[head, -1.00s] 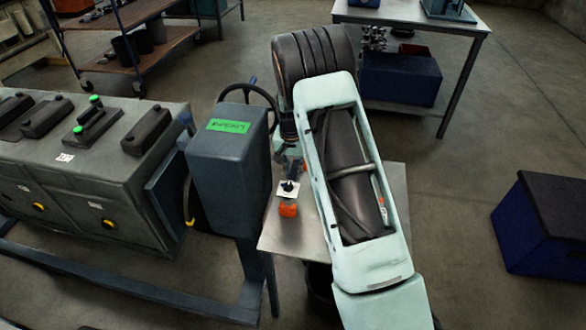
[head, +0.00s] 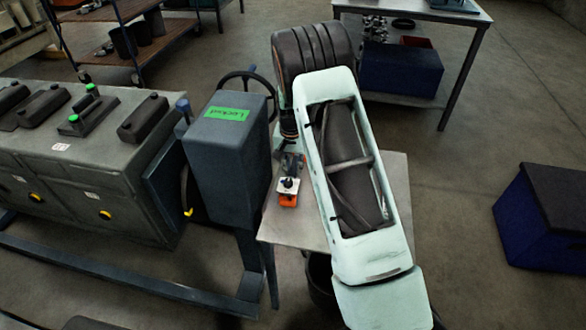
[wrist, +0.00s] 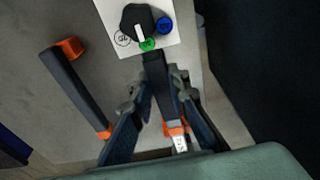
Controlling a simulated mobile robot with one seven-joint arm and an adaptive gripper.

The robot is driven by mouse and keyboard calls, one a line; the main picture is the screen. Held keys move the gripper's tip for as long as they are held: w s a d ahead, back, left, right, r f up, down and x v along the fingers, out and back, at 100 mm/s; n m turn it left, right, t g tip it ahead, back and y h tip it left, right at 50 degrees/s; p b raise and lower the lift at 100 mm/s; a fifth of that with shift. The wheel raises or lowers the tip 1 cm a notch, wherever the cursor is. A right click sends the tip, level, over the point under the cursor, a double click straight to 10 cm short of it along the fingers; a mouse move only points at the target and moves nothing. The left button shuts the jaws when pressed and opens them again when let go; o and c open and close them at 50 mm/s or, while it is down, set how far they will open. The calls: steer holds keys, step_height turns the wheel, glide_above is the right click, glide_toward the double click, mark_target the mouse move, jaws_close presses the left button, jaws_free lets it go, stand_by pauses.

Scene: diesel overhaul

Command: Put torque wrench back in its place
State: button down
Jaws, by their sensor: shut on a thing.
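In the wrist view my gripper (wrist: 160,122) is closed around a dark bar with an orange collar and a small white marked part at its lower end. I take this bar to be the torque wrench (wrist: 157,75). Its upper end lies close to a white plate with a black knob (wrist: 138,22); I cannot tell whether they touch.
A black bar with orange ends (wrist: 75,90) lies on the table left of my gripper in the wrist view. A grey cabinet with a green label (head: 228,150) stands left of the table. A dark blue box (head: 545,220) is on the floor at right, with open floor between.

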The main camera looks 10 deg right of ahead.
steer(key=shift+f, duration=0.1)
steer(key=shift+f+b, duration=0.7)
steer(key=shift+f, duration=0.1)
steer(key=c, duration=1.8)
jaws_free()
steer(key=shift+o, duration=0.2)
steer(key=shift+s+f, duration=0.1)
step_height(320, 180, up, 12)
steer(key=s, duration=0.1)
steer(key=shift+s+a, duration=0.2)
steer(key=shift+a, duration=0.05)
